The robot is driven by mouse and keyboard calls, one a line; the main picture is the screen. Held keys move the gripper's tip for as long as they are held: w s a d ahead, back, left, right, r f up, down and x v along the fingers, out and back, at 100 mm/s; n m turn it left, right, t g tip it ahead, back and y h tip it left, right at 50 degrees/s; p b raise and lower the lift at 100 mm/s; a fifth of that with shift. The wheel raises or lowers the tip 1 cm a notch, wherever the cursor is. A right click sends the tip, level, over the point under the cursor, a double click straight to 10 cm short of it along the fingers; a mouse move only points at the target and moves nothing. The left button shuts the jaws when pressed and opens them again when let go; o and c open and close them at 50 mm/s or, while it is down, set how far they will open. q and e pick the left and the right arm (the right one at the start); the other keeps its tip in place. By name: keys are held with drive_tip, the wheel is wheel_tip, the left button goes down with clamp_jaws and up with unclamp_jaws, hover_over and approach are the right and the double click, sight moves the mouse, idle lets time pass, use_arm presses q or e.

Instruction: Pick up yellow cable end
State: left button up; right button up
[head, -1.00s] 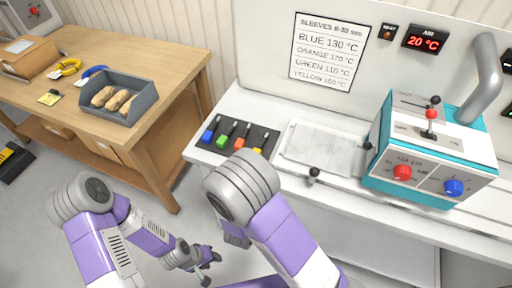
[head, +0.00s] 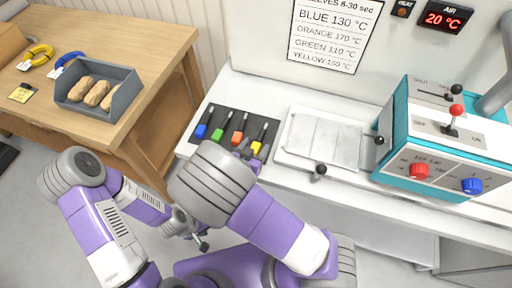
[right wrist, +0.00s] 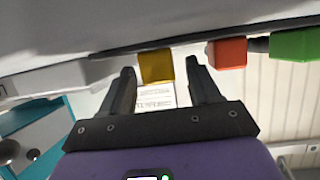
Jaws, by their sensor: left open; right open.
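The yellow cable end (head: 256,147) is a small yellow block on a dark cable, lying at the right of a row on the workbench's dark holder. It also shows in the right wrist view (right wrist: 155,65). My right gripper (head: 246,146) is open at the yellow end; in the right wrist view, its fingers (right wrist: 159,72) stand either side of it without visibly gripping it. My left gripper (head: 201,241) is open and empty, low in front of the bench and away from the cable ends; its fingers are small and partly hidden by the arms.
Orange (head: 238,137), green (head: 217,134) and blue (head: 201,131) cable ends lie beside the yellow one. A metal plate (head: 322,140) and a teal-sided machine (head: 440,140) stand to the right. A wooden table (head: 150,45) with a grey bin (head: 124,108) is at left.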

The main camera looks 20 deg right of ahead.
drive_tip(key=shift+x, duration=0.9)
drive_tip(key=shift+c, duration=0.4)
drive_tip(key=c, duration=1)
drive_tip(key=shift+r, duration=0.15)
